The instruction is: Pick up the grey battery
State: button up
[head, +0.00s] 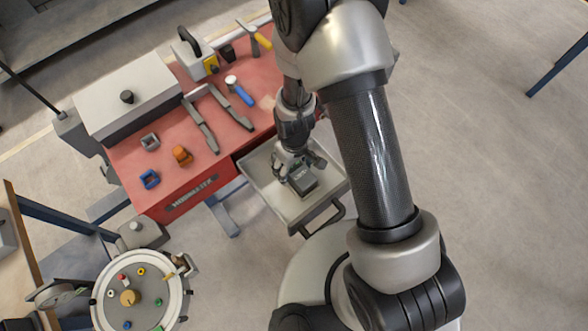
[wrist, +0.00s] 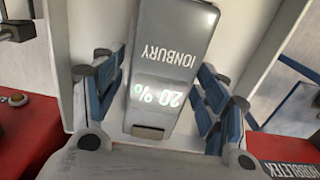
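The grey battery (head: 303,183) lies in the open light-grey drawer (head: 262,187) at the front of the red bench. In the wrist view the battery (wrist: 172,50) fills the middle, with "IONBURY" and a green "20%" display on its face. My gripper (head: 299,170) is over the drawer at the battery. In the wrist view my gripper (wrist: 162,92) is open, with one blue-padded finger on each side of the battery. Narrow gaps seem to show beside the pads. I cannot tell how deep the fingertips reach.
The drawer walls and its dark handle (head: 322,218) surround the spot closely. The red bench top (head: 215,165) holds a grey box (head: 128,90), blue and orange small parts, and several tools. A round white station (head: 140,290) with coloured knobs stands at the lower left.

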grip_shut()
dwell(0.7)
